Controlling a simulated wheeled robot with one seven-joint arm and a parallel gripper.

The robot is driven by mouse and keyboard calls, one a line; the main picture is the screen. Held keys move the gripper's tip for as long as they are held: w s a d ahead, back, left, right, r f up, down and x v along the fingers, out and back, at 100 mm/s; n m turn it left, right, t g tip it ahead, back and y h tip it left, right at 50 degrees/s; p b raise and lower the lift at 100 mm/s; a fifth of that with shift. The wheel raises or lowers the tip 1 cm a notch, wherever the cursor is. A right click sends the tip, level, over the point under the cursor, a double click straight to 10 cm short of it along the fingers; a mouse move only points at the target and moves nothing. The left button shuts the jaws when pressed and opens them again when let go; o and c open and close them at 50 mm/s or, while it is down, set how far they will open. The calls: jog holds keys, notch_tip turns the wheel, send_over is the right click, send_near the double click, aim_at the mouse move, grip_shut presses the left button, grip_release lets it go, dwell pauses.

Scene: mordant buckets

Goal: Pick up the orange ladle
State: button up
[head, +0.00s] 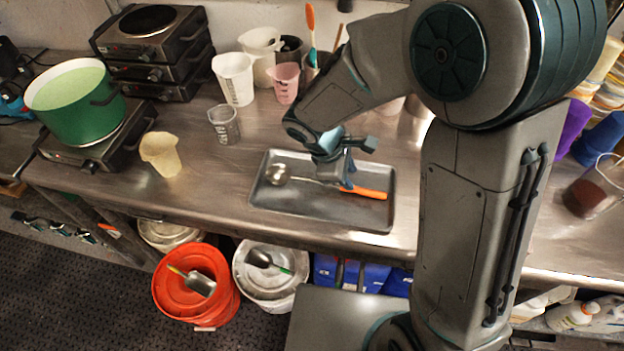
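The orange ladle (368,192) lies in a dark metal tray (283,209) on the steel counter. Its round metal bowl is at the left and its orange handle points right. My gripper (346,184) is over the tray, pointing down at the ladle near where the metal shaft meets the orange handle. The fingers hide part of the shaft. They are small in the picture, and I cannot tell whether they are apart or closed on the ladle.
A green pot (75,118) stands on a hot plate at the left. A clear beaker (223,126), a cream beaker (160,155) and a white jug (235,80) stand left of the tray. An orange bucket (190,300) is on the floor below.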

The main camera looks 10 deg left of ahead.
jog(key=shift+a+p+x, duration=0.25)
jog(key=shift+x, duration=1.55)
jog(key=shift+a+p+x, duration=0.2)
jog(key=shift+x, duration=1.6)
jog(key=shift+w+f, duration=0.15)
jog(key=shift+f, duration=0.1)
grip_shut()
